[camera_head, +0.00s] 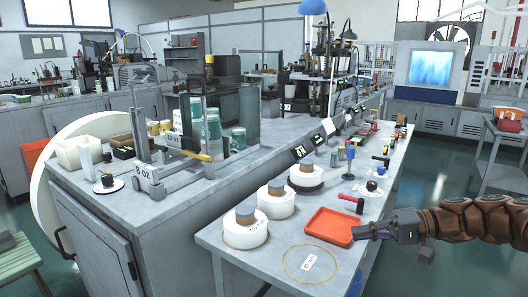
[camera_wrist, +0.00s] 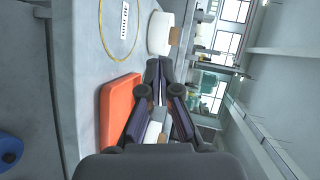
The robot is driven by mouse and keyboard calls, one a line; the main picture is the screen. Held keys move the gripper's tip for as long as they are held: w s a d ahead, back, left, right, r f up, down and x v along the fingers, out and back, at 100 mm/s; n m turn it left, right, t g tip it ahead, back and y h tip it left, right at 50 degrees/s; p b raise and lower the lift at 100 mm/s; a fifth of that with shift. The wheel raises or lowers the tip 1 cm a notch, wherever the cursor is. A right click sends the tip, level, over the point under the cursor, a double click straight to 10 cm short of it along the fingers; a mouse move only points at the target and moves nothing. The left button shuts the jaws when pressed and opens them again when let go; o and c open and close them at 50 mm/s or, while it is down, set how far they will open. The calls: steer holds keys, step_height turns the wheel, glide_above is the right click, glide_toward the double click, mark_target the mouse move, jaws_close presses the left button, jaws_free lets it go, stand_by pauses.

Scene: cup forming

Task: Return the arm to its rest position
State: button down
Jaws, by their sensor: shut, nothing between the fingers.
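My gripper (camera_head: 368,232) reaches in from the right in the head view, at the front edge of the bench beside the orange tray (camera_head: 329,226). Its brown segmented arm stretches off to the right edge. In the wrist view my gripper (camera_wrist: 163,68) points away from the camera with its fingertips close together and nothing held between them. The orange tray (camera_wrist: 115,110) lies just left of the fingers there, and it looks empty in the head view. I cannot tell whether the fingers touch the tray.
White round forms with brown tops (camera_head: 245,232) stand along the bench (camera_head: 225,262). A yellow ring outline with a label (camera_head: 310,264) is bare at the near end. A red-handled hammer (camera_head: 351,202) and a blue-topped stand (camera_head: 349,160) lie beyond the tray. Open floor (camera_head: 450,262) is at the right.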

steer(key=s+a+g, duration=0.1)
steer(key=s+a, duration=0.1)
steer(key=a, duration=0.1)
steer(key=s+a+n+g+h, duration=0.1)
steer(key=s+a, duration=0.2)
steer(key=s+a+g+h, duration=0.1)
steer(key=s+a, duration=0.1)
steer(key=a, duration=0.1)
steer(key=shift+s+a+f+n, duration=0.15)
steer(key=shift+a+f+n, duration=0.1)
steer(key=shift+f+n, duration=0.05)
steer(key=s+a+f+g+h, duration=0.1)
steer(key=s+f+h, duration=0.3)
steer(key=s, duration=0.5)
steer(key=s+a+f+g+h, duration=0.2)
steer(key=s+f+h, duration=0.2)
steer(key=s, duration=0.5)
steer(key=s+d+f+h, duration=0.4)
steer(key=s+d+h, duration=0.1)
steer(key=s+d, duration=0.35)
step_height(320, 180, up, 18)
steer(key=t+p, duration=0.1)
steer(key=p, duration=1.6)
steer(key=shift+w+a+m+t, duration=0.2)
steer(key=shift+a+m+t, duration=0.15)
steer(key=shift+m+t, duration=0.05)
steer(key=shift+f, duration=0.1)
